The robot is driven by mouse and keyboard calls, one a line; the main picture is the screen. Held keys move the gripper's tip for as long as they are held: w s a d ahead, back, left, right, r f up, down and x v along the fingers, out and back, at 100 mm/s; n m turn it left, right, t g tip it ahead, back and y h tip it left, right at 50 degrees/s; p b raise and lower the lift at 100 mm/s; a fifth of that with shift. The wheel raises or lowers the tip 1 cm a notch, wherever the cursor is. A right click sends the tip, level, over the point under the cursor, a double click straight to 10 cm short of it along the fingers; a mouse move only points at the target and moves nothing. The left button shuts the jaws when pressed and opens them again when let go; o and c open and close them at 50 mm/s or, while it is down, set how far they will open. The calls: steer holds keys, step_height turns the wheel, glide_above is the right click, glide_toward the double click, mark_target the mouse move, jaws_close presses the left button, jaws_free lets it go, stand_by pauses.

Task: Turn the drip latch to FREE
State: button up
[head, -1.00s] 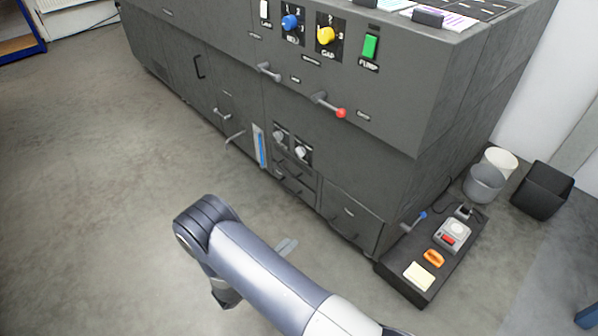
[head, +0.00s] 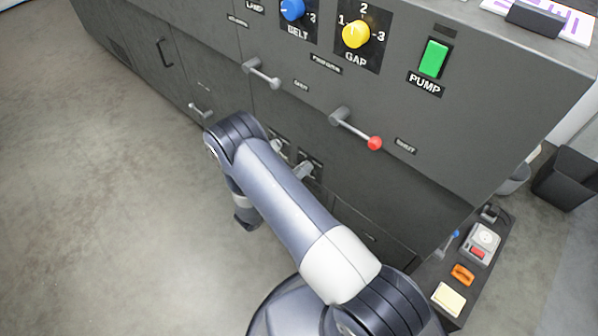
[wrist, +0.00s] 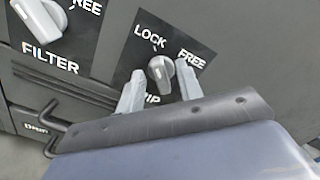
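The drip latch (wrist: 160,71) is a light grey knob on a black plate in the wrist view. LOCK is printed at its upper left and FREE at its upper right; the label below is partly covered, with "IP" showing. Its grip looks near upright, tilted slightly toward LOCK. My gripper (wrist: 160,77) is open, one finger on each side of the knob, with small gaps showing; contact depth cannot be told. In the head view the latch (head: 303,170) shows just past my arm's edge, and my gripper is hidden behind my arm.
The filter knob (wrist: 38,15) sits left of the latch. A dark bar handle (wrist: 52,130) is at lower left. Above on the machine are a grey lever (head: 262,74), a red-tipped lever (head: 357,130) and a green pump switch (head: 433,58). Open floor lies left.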

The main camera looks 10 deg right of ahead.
steer(key=shift+c, duration=0.4)
jaws_close()
steer(key=shift+m, duration=0.3)
steer(key=shift+s+d+f+m+b, duration=0.1)
steer(key=shift+s+m+b, duration=0.1)
steer(key=shift+m+b, duration=3.4)
steer(key=shift+s+d+m+b, duration=0.15)
steer(key=shift+m+b, duration=1.9)
steer(key=shift+m, duration=2.95)
steer(key=shift+a, duration=0.1)
steer(key=shift+o, duration=0.4)
jaws_free()
